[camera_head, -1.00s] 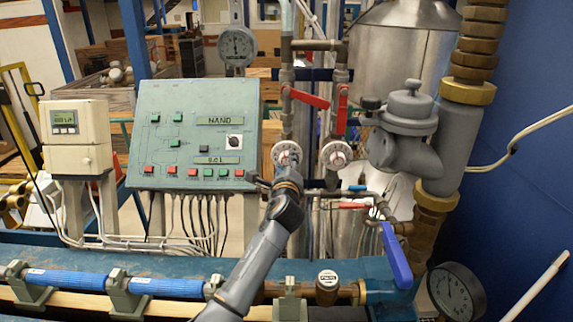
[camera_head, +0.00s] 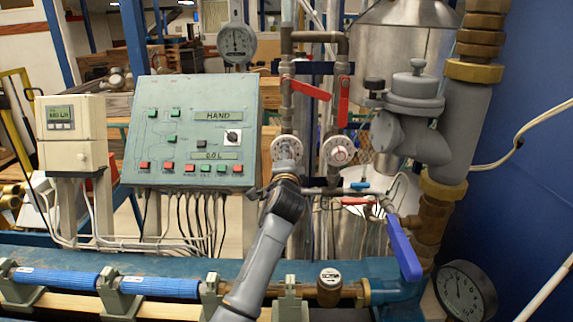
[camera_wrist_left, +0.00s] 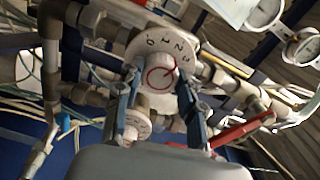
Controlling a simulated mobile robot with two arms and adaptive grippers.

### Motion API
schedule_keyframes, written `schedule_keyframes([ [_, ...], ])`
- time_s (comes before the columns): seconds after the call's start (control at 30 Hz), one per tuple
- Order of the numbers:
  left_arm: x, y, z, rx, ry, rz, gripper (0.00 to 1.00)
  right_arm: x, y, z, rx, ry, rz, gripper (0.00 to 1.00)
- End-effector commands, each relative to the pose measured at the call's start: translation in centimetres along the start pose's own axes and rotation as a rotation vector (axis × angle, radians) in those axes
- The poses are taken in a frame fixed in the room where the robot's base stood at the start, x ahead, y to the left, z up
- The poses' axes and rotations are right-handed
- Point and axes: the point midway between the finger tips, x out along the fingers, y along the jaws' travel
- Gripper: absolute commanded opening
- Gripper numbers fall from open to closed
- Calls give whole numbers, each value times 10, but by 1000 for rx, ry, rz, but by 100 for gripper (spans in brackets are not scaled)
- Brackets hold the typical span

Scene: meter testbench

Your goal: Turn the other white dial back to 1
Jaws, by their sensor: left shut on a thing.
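Two white dials sit side by side on the pipes in the head view: a left one (camera_head: 286,148) and a right one (camera_head: 338,151). My left gripper (camera_head: 284,178) comes up from below to the left dial. In the left wrist view, the gripper (camera_wrist_left: 160,88) has a finger on each side of this dial's red-ringed centre knob (camera_wrist_left: 161,76) and is shut on it. Dark numerals show along the dial's rim, but which one is set is unclear. The other dial (camera_wrist_left: 137,126) shows lower, partly behind a finger. My right gripper is not in view.
A green control panel (camera_head: 165,125) stands left of the dials. Red lever handles (camera_head: 343,102) hang just above them, and a blue lever (camera_head: 401,250) is at lower right. A grey valve body (camera_head: 413,125) stands close on the right.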

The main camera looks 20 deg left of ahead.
Motion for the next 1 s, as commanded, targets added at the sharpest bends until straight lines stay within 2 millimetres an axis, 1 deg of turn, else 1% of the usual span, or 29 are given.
schedule_keyframes([
  [0.03, 0, 3, 0, -48, 0, 0, 7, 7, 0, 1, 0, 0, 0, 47],
  [0.1, 0, 3, 0, -116, 1, 0, 7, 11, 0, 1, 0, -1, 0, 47],
  [0.5, 0, 2, 0, -468, 1, 0, 7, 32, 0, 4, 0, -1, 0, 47],
  [0.7, 0, 1, 0, -593, 1, 0, 7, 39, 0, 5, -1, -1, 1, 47],
  [1.0, 0, 0, 0, -689, 0, 0, 7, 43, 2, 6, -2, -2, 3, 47],
])
